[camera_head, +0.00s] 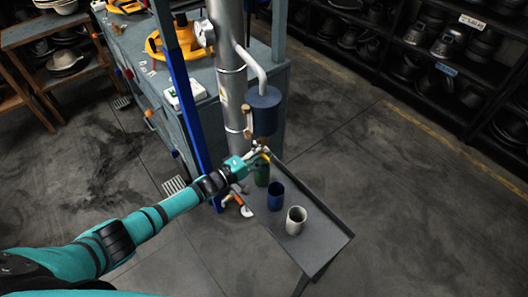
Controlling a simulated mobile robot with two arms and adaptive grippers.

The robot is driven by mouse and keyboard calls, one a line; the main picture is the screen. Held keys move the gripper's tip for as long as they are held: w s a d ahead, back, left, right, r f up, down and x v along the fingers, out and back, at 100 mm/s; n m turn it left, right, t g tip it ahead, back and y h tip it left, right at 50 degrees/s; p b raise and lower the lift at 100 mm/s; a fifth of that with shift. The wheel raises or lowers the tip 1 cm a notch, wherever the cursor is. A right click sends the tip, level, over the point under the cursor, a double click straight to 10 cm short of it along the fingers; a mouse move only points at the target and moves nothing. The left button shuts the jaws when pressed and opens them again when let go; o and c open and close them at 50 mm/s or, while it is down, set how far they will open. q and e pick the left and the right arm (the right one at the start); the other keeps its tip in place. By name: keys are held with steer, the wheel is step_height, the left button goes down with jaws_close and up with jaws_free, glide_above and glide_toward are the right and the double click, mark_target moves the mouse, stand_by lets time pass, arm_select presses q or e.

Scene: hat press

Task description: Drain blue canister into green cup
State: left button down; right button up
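The blue canister (264,112) hangs at the side of a metal column, joined to it by a bent pipe. The green cup (262,176) stands on a narrow grey side shelf (322,246), below the canister and partly hidden by my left gripper. My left gripper (262,157) is just under the canister and above the green cup. A small yellow part (266,156) shows at its fingertips. Its fingers are too small to tell whether they are open or shut. My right gripper is not in view.
A blue cup (276,197) and a white cup (296,220) stand on the shelf nearer me. The column (231,75) with its gauge and a blue post (186,110) stand left of the canister. Dark racks (440,60) line the back right. The floor on the right is clear.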

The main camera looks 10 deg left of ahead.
arm_select(q)
steer(key=shift+s+a+f, duration=0.2)
steer(key=shift+a+f, duration=0.05)
steer(key=shift+f, duration=0.2)
steer(key=c, duration=1.8)
jaws_free()
steer(key=shift+c, duration=0.2)
steer(key=o, duration=0.6)
steer(key=shift+s+a+r, duration=0.25)
steer(key=shift+a+r, duration=0.05)
steer(key=shift+r, duration=0.05)
steer(key=shift+w+d, duration=0.15)
steer(key=shift+d, duration=0.05)
steer(key=v, duration=1.2)
